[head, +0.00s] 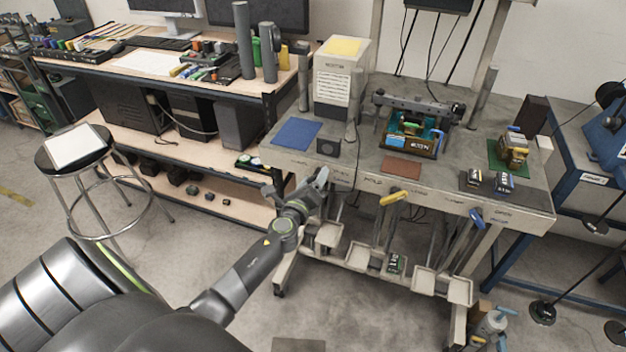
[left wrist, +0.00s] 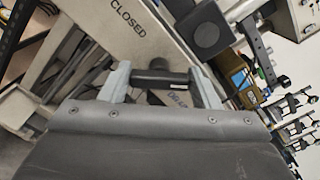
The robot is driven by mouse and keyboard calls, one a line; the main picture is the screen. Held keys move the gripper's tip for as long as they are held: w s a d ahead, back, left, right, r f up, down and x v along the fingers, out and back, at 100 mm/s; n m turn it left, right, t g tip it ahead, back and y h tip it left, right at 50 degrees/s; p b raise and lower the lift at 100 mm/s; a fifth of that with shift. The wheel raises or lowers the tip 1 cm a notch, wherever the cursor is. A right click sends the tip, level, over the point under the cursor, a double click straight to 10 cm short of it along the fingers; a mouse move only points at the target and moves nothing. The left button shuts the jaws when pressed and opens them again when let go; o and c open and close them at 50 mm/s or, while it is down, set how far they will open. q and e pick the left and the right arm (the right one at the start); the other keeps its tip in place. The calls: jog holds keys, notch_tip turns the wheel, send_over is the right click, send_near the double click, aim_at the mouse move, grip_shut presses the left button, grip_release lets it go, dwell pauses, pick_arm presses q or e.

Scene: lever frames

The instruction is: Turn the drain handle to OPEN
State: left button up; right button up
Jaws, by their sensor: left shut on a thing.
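My left gripper (head: 320,178) is at the left front corner of the grey workbench (head: 440,192). In the left wrist view its two fingers (left wrist: 161,86) are shut on a dark cylindrical handle (left wrist: 158,78), which spans the gap between them. The word CLOSED (left wrist: 127,17) stands on the pale bench edge just beyond the handle. A partly hidden label (left wrist: 178,100), seemingly DRAIN, shows behind the fingers. In the head view the gripper hides the handle. My right gripper is not in view.
A yellow handle (head: 393,197) and a blue handle (head: 477,218) stick out along the bench front. Small trays (head: 365,258) hang below. A dark block (head: 327,147) and a blue mat (head: 297,134) lie on the bench near the gripper. A stool (head: 75,150) stands left.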

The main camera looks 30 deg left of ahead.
pick_arm(q)
jog(key=shift+f, duration=0.15)
jog(key=o, duration=1)
jog(key=shift+s+d, duration=0.1)
jog(key=shift+s, duration=0.4)
jog(key=b+v, duration=0.1)
jog(key=v, duration=1.5)
jog(key=shift+s, duration=0.25)
